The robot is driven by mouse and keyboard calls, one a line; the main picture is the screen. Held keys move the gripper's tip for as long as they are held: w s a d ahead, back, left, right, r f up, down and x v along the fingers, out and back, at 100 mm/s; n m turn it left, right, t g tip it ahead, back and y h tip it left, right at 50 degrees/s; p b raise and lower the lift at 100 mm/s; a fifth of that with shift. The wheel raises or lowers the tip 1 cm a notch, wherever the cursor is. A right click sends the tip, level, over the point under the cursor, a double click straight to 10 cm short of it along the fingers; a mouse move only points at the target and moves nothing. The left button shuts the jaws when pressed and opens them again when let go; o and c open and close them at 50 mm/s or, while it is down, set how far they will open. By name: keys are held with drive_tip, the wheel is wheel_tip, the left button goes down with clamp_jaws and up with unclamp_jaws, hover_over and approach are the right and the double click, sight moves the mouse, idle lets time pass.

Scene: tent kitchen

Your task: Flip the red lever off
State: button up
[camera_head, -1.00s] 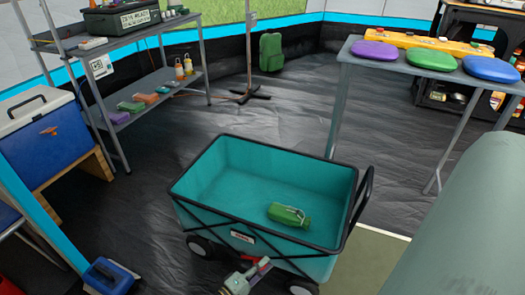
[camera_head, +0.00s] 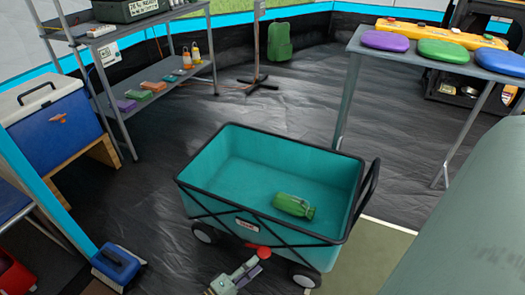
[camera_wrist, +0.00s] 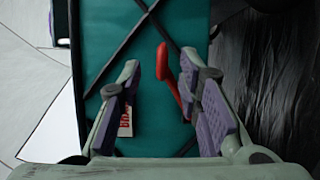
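A red lever (camera_wrist: 163,64) stands up between my gripper's fingers in the wrist view, closer to the right finger, which hides part of its lower end. In the head view its red knob (camera_head: 263,252) shows in front of the teal wagon (camera_head: 210,215), near the wagon's lower side. My gripper (camera_wrist: 170,72) is open, its two purple-padded fingers on either side of the lever. The gripper also shows small at the bottom of the head view (camera_head: 248,269). I cannot tell whether a finger touches the lever, or what the lever is mounted on.
A green bag-like item (camera_head: 294,205) lies inside the wagon. A grey table (camera_head: 354,60) with coloured cushions and a yellow box (camera_head: 440,33) is at right. A metal shelf (camera_head: 165,78) and a blue cooler (camera_head: 50,120) are at left.

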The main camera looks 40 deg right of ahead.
drive_tip(key=a, duration=0.5)
idle(0.4)
